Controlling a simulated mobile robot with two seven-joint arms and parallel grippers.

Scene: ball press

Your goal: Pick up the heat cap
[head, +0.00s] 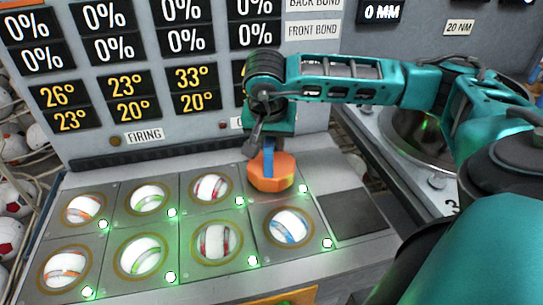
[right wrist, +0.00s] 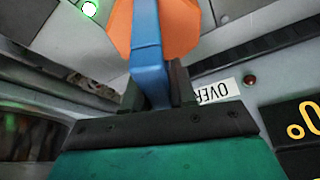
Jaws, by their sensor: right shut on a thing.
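The heat cap is an orange, many-sided block (head: 270,173) with an upright blue handle (head: 269,150). In the head view it is at the right end of the back row of the panel, over that row's last place, which it hides. I cannot tell whether it rests on the panel or is just above it. My right gripper (head: 267,141) is above the cap and shut on the blue handle. The right wrist view shows the blue handle (right wrist: 146,45) between the fingers (right wrist: 160,88), with the orange block (right wrist: 180,25) beyond. My left gripper is not in view.
The grey panel (head: 110,234) holds two rows of round sockets with striped balls (head: 288,226), each with a green light. A dark square plate (head: 351,213) lies right of them. A display wall (head: 160,135) stands close behind. A round metal basin (head: 418,135) is at the right.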

